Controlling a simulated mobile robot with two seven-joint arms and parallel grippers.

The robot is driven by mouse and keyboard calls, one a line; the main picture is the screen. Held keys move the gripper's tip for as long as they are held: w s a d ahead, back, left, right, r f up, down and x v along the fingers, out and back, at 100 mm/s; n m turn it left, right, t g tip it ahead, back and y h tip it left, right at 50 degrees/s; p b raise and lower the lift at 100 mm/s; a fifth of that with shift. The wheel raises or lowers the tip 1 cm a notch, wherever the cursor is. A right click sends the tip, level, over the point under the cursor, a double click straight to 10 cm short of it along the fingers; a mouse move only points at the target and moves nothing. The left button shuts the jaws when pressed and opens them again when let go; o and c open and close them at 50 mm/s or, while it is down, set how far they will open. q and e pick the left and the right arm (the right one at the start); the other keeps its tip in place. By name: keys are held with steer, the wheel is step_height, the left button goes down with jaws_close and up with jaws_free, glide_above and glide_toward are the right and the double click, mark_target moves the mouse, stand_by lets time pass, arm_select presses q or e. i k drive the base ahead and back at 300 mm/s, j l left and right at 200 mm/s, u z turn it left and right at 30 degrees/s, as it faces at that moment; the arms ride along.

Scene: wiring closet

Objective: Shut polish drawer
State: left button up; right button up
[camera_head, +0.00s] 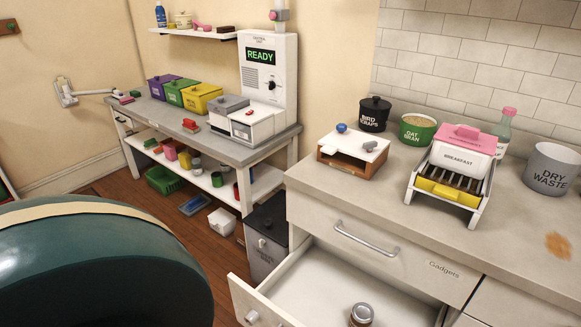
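No drawer in view has a readable polish label. A white drawer (262,306) stands pulled open low in the front counter, its front panel toward the lower left. A small jar with a metallic lid (361,313) is inside it, cut by the bottom edge. Above it a closed drawer (350,238) has a grey bar handle, with a "Gadgets" label to the right. A small white drawer front with a dark knob (122,120) shows at the left end of the back workbench; I cannot tell whether it is fully shut. Neither of my grippers is in view.
A large dark-green rounded shape (95,270) with a cream band blocks the lower left; I cannot tell what it is. A grey bin (266,243) stands beside the counter, behind the open drawer. Toys and canisters stand on the counter (380,205). Wooden floor shows between the furniture.

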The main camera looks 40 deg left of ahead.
mark_target(318, 284)
steer(key=k+j+u, duration=0.15)
steer(key=k+u, duration=0.2)
steer(key=k+j+u, duration=0.2)
steer(key=u, duration=0.2)
steer(key=k+j, duration=0.05)
steer(key=k, duration=0.05)
